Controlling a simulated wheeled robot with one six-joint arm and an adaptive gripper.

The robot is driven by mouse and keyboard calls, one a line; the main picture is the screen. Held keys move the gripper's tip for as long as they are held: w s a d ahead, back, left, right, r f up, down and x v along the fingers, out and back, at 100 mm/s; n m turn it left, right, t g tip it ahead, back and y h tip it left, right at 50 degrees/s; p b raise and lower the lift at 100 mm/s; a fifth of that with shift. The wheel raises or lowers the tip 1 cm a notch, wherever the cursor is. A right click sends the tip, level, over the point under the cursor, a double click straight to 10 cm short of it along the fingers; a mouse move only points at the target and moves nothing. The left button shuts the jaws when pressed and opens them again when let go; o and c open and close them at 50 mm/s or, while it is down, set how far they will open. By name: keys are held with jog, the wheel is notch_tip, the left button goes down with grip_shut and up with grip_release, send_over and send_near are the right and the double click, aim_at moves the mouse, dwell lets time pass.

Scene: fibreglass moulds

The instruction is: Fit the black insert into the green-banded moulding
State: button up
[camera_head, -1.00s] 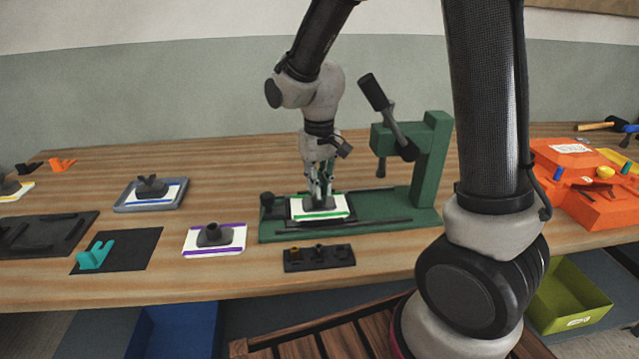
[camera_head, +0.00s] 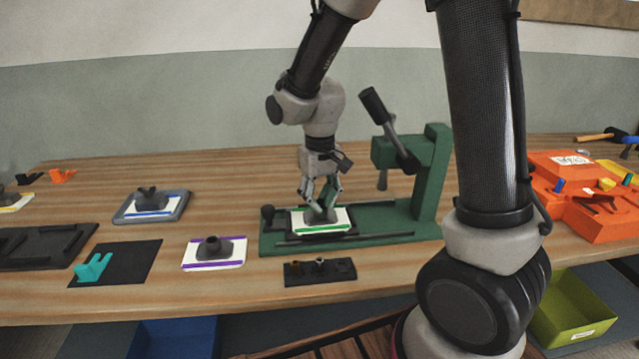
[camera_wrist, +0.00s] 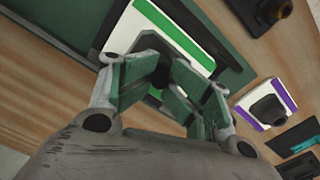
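The green-banded moulding is a white sheet with green stripes (camera_head: 344,229) and a dark grey raised body (camera_head: 321,217). It lies on the base of the green press. In the wrist view its white sheet (camera_wrist: 130,35) and part of its dark body show behind my fingers. My gripper (camera_head: 322,205) is right over the raised body, fingers spread; it also shows in the wrist view (camera_wrist: 172,68) with a gap between the pads. A small dark piece, perhaps the black insert (camera_wrist: 156,92), shows between the fingers. Whether it is seated in the moulding is hidden.
The green press (camera_head: 432,180) with its raised lever stands right of my gripper. A black holder (camera_head: 335,272) with small inserts lies in front. A purple-banded moulding (camera_head: 196,262) and a blue-tray moulding (camera_head: 180,208) are to the left. An orange mould (camera_head: 590,215) is at right.

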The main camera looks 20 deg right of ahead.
aim_at(320, 200)
notch_tip(320, 200, up, 13)
dwell(0.3)
jog(key=shift+f, duration=0.1)
